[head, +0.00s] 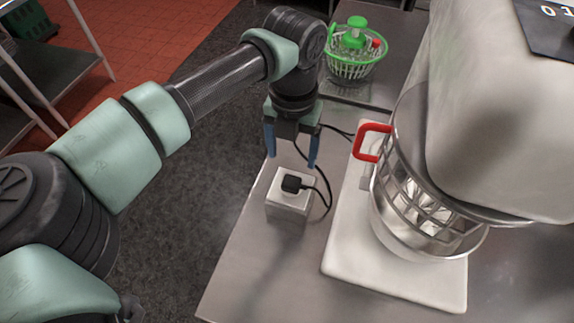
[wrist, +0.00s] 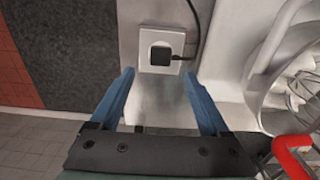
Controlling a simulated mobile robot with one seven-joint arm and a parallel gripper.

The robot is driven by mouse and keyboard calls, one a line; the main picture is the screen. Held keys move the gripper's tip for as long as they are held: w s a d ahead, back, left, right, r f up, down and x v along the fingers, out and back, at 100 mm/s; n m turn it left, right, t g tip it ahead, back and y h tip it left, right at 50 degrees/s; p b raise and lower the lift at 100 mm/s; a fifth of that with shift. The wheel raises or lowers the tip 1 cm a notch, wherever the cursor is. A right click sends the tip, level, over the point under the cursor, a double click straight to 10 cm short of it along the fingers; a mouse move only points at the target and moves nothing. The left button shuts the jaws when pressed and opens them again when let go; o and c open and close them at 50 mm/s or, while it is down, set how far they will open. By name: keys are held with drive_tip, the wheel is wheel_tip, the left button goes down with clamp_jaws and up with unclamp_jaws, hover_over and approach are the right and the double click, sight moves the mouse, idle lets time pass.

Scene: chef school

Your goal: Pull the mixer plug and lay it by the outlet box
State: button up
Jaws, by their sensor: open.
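The black mixer plug (head: 292,184) sits in the top face of the white outlet box (head: 289,208), near the left edge of the steel table. Its black cord (head: 327,190) curves off to the right of the box. In the wrist view the plug (wrist: 161,55) is in the socket of the box (wrist: 148,37), ahead of the fingertips. My gripper (head: 292,162) is open and empty, its two blue fingers above and behind the box in the head view. In the wrist view the gripper (wrist: 158,80) has its fingers spread wider than the plug, with the plug beyond their tips.
The large mixer (head: 490,110) with its steel bowl (head: 425,240) and red handle (head: 360,142) stands right of the box on a white base (head: 345,262). A green basket (head: 355,68) stands at the back. Bare table (head: 265,275) lies in front of the box.

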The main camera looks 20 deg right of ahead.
sight(295, 183)
drive_tip(key=shift+s, duration=0.25)
wheel_tip(295, 183, down, 9)
drive_tip(key=b, duration=0.6)
drive_tip(key=shift+w, duration=0.1)
drive_tip(key=shift+s+d+f, duration=0.1)
drive_tip(key=shift+s+d, duration=0.25)
idle(1.0)
clamp_jaws()
idle(0.4)
drive_tip(key=shift+a, duration=0.1)
